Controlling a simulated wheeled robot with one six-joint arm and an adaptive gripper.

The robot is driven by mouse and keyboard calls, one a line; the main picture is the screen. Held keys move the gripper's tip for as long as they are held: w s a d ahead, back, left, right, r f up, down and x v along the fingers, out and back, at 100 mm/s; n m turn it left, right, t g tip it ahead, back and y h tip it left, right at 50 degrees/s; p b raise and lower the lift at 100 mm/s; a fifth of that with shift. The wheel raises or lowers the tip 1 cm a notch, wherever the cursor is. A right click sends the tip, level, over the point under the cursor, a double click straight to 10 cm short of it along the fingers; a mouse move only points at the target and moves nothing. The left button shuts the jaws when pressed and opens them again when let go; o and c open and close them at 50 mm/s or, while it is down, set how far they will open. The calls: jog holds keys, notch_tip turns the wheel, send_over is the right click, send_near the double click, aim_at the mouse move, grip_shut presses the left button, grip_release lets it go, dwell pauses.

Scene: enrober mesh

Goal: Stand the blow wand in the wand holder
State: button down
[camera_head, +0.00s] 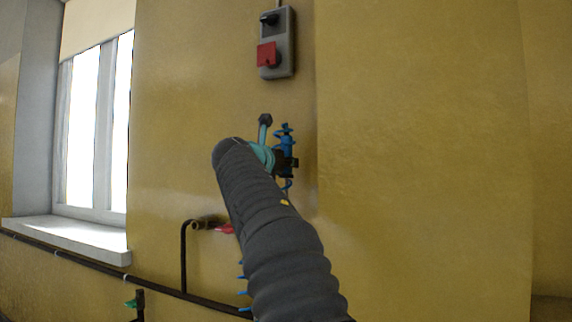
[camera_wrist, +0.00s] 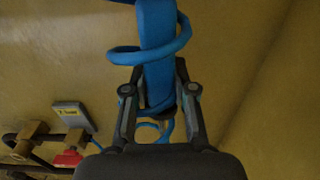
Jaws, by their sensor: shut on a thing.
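The blow wand is blue, with a blue hose coiled around it. In the wrist view the blow wand (camera_wrist: 157,35) stands between the two fingers of my gripper (camera_wrist: 158,82), which is shut on it. The wand's upper end runs out of the top of that view. In the head view the wand (camera_head: 286,138) looks roughly upright in front of the yellow wall, and my gripper (camera_head: 286,163) shows small and dark, partly behind my arm. I cannot make out the wand holder in either view; my arm covers much of the wall below the gripper.
A grey switch box (camera_head: 275,45) with a red part is on the wall above. A brass valve with a red handle (camera_head: 224,229) and black pipe (camera_head: 184,262) are lower left. A grey box with a yellow label (camera_wrist: 73,116) shows in the wrist view. The right wall is bare.

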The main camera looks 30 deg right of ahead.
aim_at(286, 186)
jog(key=shift+r, duration=0.1)
jog(key=shift+f+b, duration=2.05)
jog(key=shift+f, duration=0.7)
jog(key=shift+f+p, duration=0.3)
jog(key=shift+f+b, duration=3.25)
jog(key=shift+f, duration=1.25)
